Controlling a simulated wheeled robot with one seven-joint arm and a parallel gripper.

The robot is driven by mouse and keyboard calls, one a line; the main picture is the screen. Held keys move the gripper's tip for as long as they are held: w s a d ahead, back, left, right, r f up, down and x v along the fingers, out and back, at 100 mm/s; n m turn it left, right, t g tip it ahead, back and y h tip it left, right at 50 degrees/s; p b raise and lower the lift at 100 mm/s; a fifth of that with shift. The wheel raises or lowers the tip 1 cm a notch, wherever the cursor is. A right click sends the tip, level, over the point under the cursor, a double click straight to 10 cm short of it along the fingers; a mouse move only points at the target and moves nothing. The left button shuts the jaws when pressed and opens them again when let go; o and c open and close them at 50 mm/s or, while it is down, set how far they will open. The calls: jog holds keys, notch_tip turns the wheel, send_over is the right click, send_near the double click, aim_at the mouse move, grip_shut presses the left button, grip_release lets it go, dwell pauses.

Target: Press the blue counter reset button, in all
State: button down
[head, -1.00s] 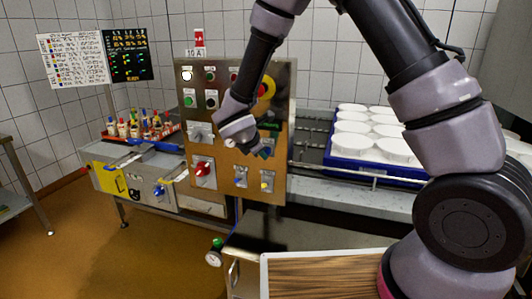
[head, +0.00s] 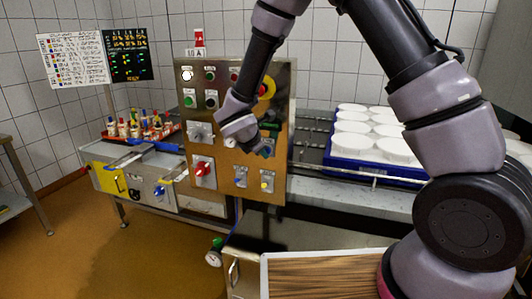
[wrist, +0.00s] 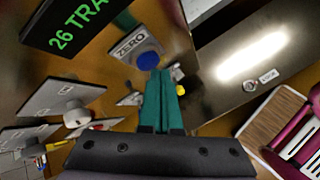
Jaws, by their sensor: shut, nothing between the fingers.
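The blue button (wrist: 149,61) sits on a plate marked ZERO (wrist: 130,46) on the control panel, in the wrist view. My gripper (wrist: 160,78) is shut and empty. Its green fingertips lie close beside the button's lower edge in the picture; I cannot tell whether they touch it. A display with green text reading "26 TRA" (wrist: 82,22) is at the upper left of the button. In the head view my gripper (head: 266,150) is in front of the right part of the brown and steel panel (head: 218,163). I cannot make out the ZERO button there, near the gripper.
A red knob (head: 204,169), a small blue switch (head: 239,182) and a yellow knob (head: 265,185) are low on the panel. Green, white and red buttons fill its top. A blue tray (head: 348,167) with white moulds stands to the right; a crate of bottles stands left.

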jog(key=shift+w+d, duration=0.2)
jog(key=shift+w, duration=0.3)
dwell(0.8)
jog(key=shift+s+a, duration=0.35)
jog(key=shift+s, duration=0.5)
jog(key=shift+s, duration=0.15)
jog(key=s, duration=0.1)
jog(key=s+a, duration=0.1)
jog(key=s, duration=0.2)
jog(key=shift+s+a, duration=0.25)
jog(key=shift+a, duration=0.1)
dwell(0.4)
